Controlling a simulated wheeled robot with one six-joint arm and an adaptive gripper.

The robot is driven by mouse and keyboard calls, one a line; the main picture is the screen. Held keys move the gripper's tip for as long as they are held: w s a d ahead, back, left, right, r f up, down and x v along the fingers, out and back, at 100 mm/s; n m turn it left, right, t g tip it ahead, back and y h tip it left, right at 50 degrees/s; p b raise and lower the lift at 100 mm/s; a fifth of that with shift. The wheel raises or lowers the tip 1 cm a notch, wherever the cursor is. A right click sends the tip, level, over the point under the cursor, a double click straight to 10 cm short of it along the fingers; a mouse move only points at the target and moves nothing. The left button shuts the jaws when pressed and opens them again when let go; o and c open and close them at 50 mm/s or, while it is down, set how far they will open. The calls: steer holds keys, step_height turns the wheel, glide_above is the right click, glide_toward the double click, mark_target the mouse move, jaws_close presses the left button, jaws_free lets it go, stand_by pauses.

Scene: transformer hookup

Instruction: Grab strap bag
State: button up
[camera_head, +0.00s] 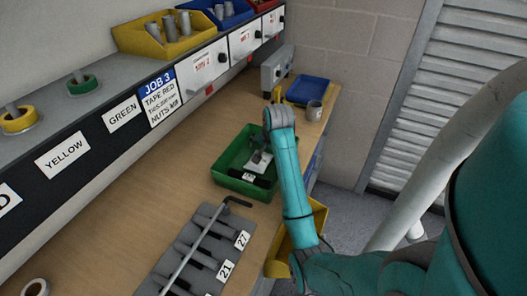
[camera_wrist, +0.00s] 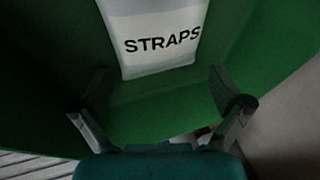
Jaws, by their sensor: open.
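The strap bag (camera_wrist: 162,40) is white with the word STRAPS in black, seen at the top middle of the wrist view. It lies in a green bin (camera_wrist: 150,120) and also shows as a small white patch in the head view (camera_head: 255,168). The green bin (camera_head: 219,169) stands on the workbench. My gripper (camera_wrist: 160,112) is open, its two fingers wide apart with green bin surface between them. The bag lies ahead of the fingertips, apart from them as far as I can tell. In the head view my arm partly hides the bin's right side.
A grey holder (camera_head: 190,232) with a long bar tool lies at the bench's front. A blue tray (camera_head: 307,90) and a grey mug (camera_head: 314,111) stand behind the bin. A yellow bin (camera_head: 318,215) is at the bench's right edge. Bare bench lies left of the green bin.

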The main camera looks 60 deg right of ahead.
steer(key=c, duration=1.1)
steer(key=shift+f, duration=0.1)
steer(key=shift+c, duration=1.4)
steer(key=shift+s, duration=0.1)
